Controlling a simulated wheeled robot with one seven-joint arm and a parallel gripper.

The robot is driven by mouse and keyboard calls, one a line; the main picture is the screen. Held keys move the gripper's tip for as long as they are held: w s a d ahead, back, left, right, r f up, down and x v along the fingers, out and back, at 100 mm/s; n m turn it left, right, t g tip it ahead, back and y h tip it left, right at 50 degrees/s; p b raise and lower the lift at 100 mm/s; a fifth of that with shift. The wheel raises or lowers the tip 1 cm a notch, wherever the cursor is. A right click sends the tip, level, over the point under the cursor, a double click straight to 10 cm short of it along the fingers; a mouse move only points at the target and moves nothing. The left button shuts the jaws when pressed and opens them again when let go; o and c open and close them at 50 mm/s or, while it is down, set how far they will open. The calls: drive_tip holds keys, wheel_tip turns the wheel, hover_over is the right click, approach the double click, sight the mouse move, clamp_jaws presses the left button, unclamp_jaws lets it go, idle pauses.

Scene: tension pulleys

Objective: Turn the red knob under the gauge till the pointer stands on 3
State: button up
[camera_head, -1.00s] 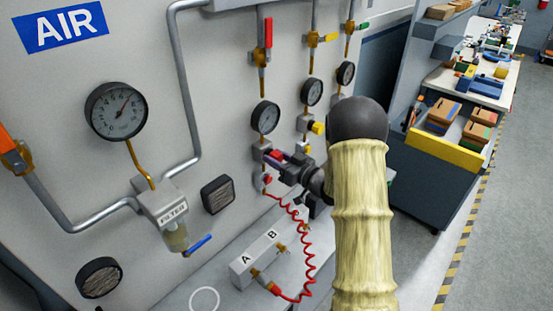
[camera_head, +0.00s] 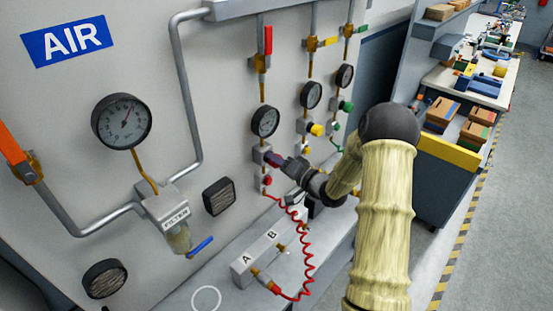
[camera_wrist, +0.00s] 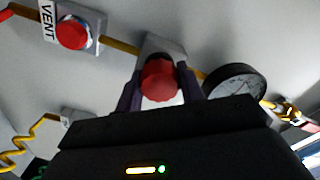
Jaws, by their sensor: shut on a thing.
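The red knob (camera_wrist: 160,80) sits between the two dark fingers of my gripper (camera_wrist: 160,88) in the wrist view, on a grey block on the panel. My gripper is shut on it, one finger on each side. In the head view my gripper (camera_head: 275,160) reaches the block under the left gauge of the row, and its fingers hide the knob. That gauge (camera_head: 265,121) has a white face and black rim. It also shows edge-on in the wrist view (camera_wrist: 235,82), partly behind my gripper's body. Its pointer is too small to read.
A red VENT button (camera_wrist: 74,33) is close by. Yellow (camera_head: 316,129) and green (camera_head: 346,106) knobs under neighbouring gauges are to the right. A coiled red hose (camera_head: 309,255) hangs below my gripper to the A/B block (camera_head: 257,255). A larger gauge (camera_head: 122,121) is at left.

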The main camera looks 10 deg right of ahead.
idle(0.3)
drive_tip(key=o, duration=1)
drive_tip(key=shift+s+d, duration=0.1)
drive_tip(key=b+v, duration=0.5)
drive_tip(key=v, duration=1.2)
